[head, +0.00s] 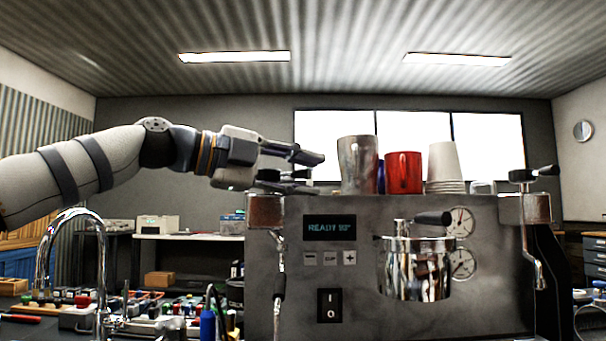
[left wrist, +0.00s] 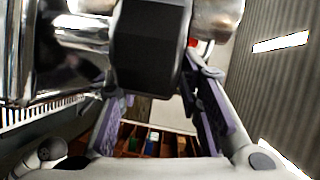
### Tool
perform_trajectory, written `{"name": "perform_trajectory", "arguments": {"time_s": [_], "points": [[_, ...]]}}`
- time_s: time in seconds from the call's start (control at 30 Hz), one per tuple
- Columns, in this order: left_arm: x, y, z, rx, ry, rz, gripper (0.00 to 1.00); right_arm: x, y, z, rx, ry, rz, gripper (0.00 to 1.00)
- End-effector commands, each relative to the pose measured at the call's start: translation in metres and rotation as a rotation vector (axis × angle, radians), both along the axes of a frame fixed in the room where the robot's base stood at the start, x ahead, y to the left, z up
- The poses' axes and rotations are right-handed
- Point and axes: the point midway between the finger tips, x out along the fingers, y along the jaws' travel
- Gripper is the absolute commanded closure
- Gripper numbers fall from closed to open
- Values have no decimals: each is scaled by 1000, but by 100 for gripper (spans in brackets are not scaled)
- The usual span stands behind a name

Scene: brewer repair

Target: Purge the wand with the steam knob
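The espresso machine (head: 360,300) fills the front of the head view, with a display reading "READY" and a number. My left gripper (head: 305,173) is at its top left corner, fingers apart one above the other. A black knob (left wrist: 150,48) shows large in the left wrist view, between or just beyond the fingertips of the left gripper (left wrist: 155,92); I cannot tell whether they touch it. A steam wand (head: 279,285) hangs down the machine's left front. Another wand (head: 538,265) hangs at the right, under a black lever knob (head: 534,173). My right gripper is out of view.
A metal cup (head: 357,165), a red mug (head: 404,172) and stacked paper cups (head: 445,165) stand on the machine's top, close right of my gripper. A portafilter (head: 415,268) sits in front. A tap (head: 70,225) and cluttered bench lie left.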

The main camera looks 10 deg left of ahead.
Motion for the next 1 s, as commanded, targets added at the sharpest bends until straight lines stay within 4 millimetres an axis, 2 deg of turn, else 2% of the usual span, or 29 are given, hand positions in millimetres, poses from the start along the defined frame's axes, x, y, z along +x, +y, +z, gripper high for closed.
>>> {"name": "perform_trajectory", "arguments": {"time_s": [0.17, 0.33, 0.5, 0.67, 1.0], "points": [[-13, 19, 5, -1, -3, 2, 68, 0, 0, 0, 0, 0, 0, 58], [-41, 57, 11, -4, -3, 3, 68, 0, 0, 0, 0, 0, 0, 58], [-61, 86, 16, -2, -2, 1, 68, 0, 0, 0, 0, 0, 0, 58], [-69, 96, 16, 0, 0, 0, 68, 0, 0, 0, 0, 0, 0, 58], [-70, 96, 16, 0, 0, 0, 68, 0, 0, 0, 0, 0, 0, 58]]}}
